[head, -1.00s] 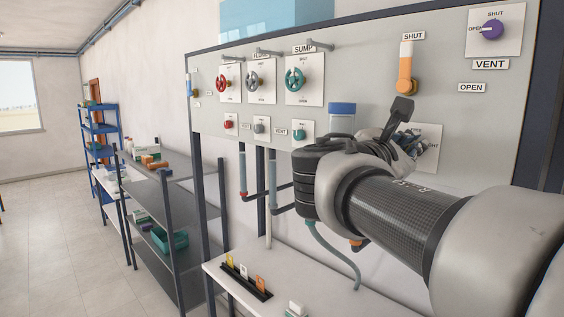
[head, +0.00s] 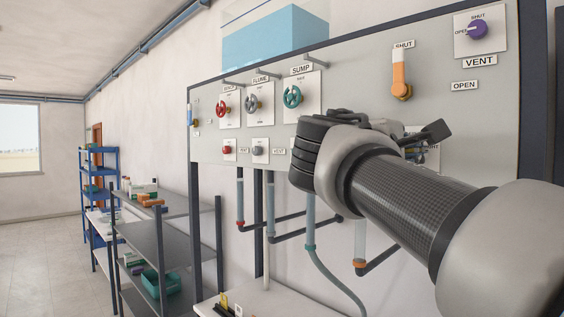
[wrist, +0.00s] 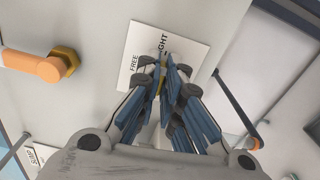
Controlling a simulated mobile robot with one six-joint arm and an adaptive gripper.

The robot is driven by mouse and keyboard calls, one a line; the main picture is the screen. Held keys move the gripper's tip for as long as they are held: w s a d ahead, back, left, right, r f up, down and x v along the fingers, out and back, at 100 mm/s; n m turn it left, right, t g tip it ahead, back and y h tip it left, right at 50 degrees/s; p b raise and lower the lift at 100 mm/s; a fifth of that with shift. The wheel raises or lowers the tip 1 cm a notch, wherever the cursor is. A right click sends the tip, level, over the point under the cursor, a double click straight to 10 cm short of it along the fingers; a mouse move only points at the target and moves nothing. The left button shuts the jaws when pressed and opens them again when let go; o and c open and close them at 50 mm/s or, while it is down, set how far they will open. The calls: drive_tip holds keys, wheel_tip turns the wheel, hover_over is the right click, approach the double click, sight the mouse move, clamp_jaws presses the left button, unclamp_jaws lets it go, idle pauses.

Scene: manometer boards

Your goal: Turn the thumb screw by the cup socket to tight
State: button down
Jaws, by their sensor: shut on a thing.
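The white plate marked FREE and TIGHT (wrist: 140,52) is on the board in the wrist view, partly covered by my fingers. My gripper (wrist: 163,70) is closed at this plate, its two fingers meeting around the thumb screw. The screw is almost wholly hidden between the fingertips, so its pointing cannot be read. In the head view the plate (head: 432,152) shows only in part behind my gripper (head: 417,146). I cannot make out the cup socket clearly in either view.
An orange lever (head: 401,82) hangs below the SHUT label; it is also left of my fingers in the wrist view (wrist: 35,66). A purple VENT knob (head: 477,30) is at upper right. Handwheels, including a teal one (head: 292,97), and tubes are left of my arm.

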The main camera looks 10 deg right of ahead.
drive_tip(key=shift+m+b, duration=0.35)
drive_tip(key=shift+m, duration=0.25)
drive_tip(key=c, duration=1.8)
unclamp_jaws()
drive_tip(key=shift+o, duration=0.2)
drive_tip(key=shift+a, duration=0.1)
drive_tip(key=v, duration=1.2)
